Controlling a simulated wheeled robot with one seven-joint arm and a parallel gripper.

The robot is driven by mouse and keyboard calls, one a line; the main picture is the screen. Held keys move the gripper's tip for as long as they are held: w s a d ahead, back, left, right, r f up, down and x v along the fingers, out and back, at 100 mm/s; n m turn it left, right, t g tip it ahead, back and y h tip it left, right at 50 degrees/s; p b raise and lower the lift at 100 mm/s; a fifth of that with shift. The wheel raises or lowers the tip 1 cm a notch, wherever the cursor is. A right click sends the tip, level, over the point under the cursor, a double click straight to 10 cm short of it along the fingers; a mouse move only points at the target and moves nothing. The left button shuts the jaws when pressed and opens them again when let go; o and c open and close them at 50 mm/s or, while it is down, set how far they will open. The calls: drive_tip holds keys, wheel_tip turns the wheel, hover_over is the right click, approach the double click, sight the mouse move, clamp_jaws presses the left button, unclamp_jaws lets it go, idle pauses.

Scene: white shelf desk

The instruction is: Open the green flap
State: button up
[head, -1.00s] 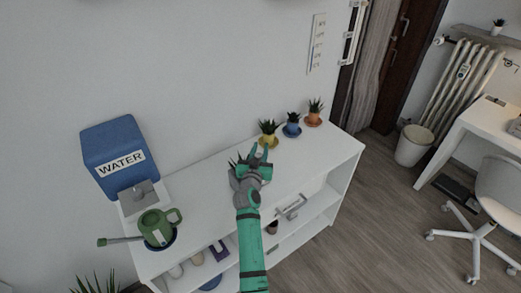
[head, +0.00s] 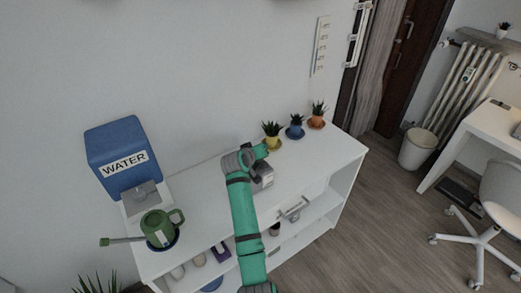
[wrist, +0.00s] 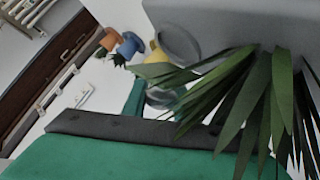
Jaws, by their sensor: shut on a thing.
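I cannot make out a green flap in either view. My gripper (head: 263,175) is over the white shelf top (head: 208,200), at the end of my green arm. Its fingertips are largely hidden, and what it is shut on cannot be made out. In the wrist view, long green plant leaves (wrist: 255,95) hang close to the camera, below a large grey surface (wrist: 235,22). Whether that plant is held cannot be told. A broad green part with a dark edge, likely mine, fills the lower wrist view.
Yellow (head: 272,143), blue (head: 295,132) and orange (head: 317,122) potted plants stand on saucers along the back edge. A blue WATER dispenser (head: 117,160) and green watering can (head: 160,227) are at the left.

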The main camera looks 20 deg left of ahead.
drive_tip(key=shift+w+a+f+n+h, duration=0.1)
drive_tip(key=shift+a+n+h, duration=0.05)
drive_tip(key=shift+n+h, duration=0.15)
drive_tip(key=shift+g, duration=0.3)
drive_tip(key=o, duration=1.1)
drive_tip(key=v, duration=1)
drive_tip(key=shift+s, duration=0.3)
